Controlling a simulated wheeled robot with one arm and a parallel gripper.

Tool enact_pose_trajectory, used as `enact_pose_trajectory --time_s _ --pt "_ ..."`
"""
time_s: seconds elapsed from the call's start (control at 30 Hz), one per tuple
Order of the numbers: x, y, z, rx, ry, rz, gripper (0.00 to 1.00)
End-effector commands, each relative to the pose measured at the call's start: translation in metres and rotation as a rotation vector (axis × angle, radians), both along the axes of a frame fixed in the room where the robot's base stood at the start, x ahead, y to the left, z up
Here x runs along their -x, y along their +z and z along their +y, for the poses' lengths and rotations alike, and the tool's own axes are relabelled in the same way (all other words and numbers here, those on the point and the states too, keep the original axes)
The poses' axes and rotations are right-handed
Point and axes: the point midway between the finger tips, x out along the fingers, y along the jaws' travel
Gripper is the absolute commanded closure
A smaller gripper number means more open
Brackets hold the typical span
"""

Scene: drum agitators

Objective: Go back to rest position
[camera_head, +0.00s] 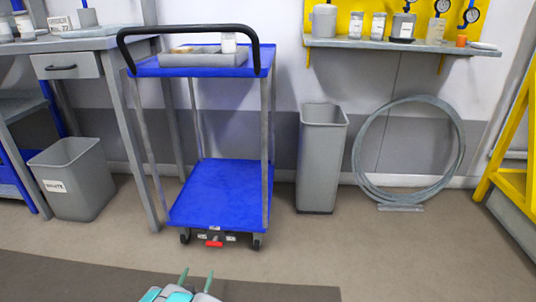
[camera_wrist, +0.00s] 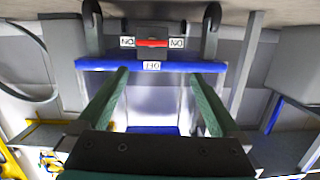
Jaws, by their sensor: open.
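My gripper (camera_head: 197,278) shows at the bottom of the head view, with its two green fingers apart and nothing between them. In the wrist view my gripper (camera_wrist: 158,92) is also open and empty, its fingers spread to either side. That view is upside down and faces the blue cart (camera_wrist: 200,66), with a red pedal (camera_wrist: 152,43) between two labels. In the head view the blue cart (camera_head: 222,196) stands ahead of my gripper, and the red pedal (camera_head: 214,243) is at its lower front. My gripper is apart from the cart.
A workbench (camera_head: 68,43) and a labelled grey bin (camera_head: 75,178) stand left of the cart. A tall grey bin (camera_head: 321,160) and a grey hoop (camera_head: 461,150) are to the right. A yellow frame (camera_head: 515,140) stands far right. The floor before the cart is clear.

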Motion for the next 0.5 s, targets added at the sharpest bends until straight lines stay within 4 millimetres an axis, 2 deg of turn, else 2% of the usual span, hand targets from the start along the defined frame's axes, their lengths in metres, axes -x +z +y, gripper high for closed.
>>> enact_pose_trajectory --time_s 0.03,0.17,0.3,0.5 --pt "-0.009 0.013 0.000 -0.015 0.001 0.018 0.00" --pt "-0.031 0.037 -0.001 -0.053 0.015 0.098 0.00" --pt "-0.053 0.072 -0.007 -0.096 0.038 0.200 0.00" --pt "-0.070 0.123 -0.025 -0.142 0.075 0.343 0.00"
